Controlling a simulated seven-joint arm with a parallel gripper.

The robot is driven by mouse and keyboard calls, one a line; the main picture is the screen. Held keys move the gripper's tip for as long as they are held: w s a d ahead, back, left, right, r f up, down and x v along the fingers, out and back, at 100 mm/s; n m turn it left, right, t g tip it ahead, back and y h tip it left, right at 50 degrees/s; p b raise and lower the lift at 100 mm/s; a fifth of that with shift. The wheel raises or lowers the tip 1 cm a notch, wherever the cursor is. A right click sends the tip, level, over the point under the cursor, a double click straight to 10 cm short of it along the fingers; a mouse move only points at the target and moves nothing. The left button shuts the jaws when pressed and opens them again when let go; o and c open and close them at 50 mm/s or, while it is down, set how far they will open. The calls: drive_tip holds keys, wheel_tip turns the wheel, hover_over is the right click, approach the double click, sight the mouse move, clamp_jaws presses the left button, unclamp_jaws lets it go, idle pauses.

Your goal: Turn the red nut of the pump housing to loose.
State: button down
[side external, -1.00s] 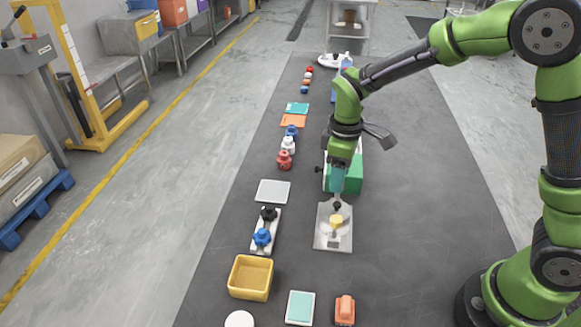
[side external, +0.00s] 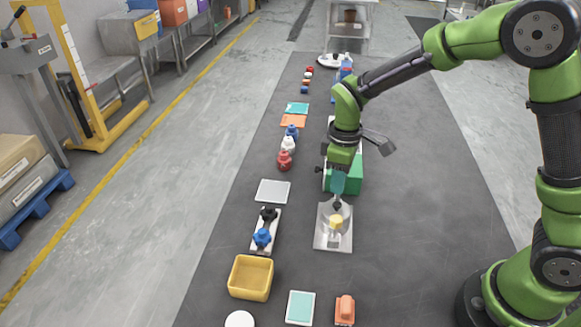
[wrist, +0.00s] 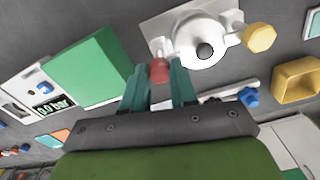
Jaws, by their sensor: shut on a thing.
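The pump housing (wrist: 201,42) is a whitish round body with a dark centre on a pale plate (wrist: 158,24). A yellow hexagonal part (wrist: 259,38) sticks out on its right. The red nut (wrist: 160,71) is on the opposite side, at the housing's lower left in the wrist view. My gripper (wrist: 159,72) has its teal fingers around the red nut, shut on it. In the side view, my gripper (side external: 338,193) points down at the far edge of the plate (side external: 333,241); the nut is hidden there, and the yellow part (side external: 336,222) faces the camera.
A green box (side external: 345,176) stands close behind my gripper; a display reading 0.0 bar (wrist: 54,106) is beside it. A rail with black and blue knobs (side external: 263,237) and a yellow bin (side external: 251,277) lie left of the plate. The mat right of the plate is clear.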

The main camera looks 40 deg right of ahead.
drive_tip(key=m, duration=0.8)
drive_tip(key=shift+m, duration=0.3)
drive_tip(key=m, duration=0.9)
idle(0.5)
drive_tip(key=c, duration=0.9)
unclamp_jaws()
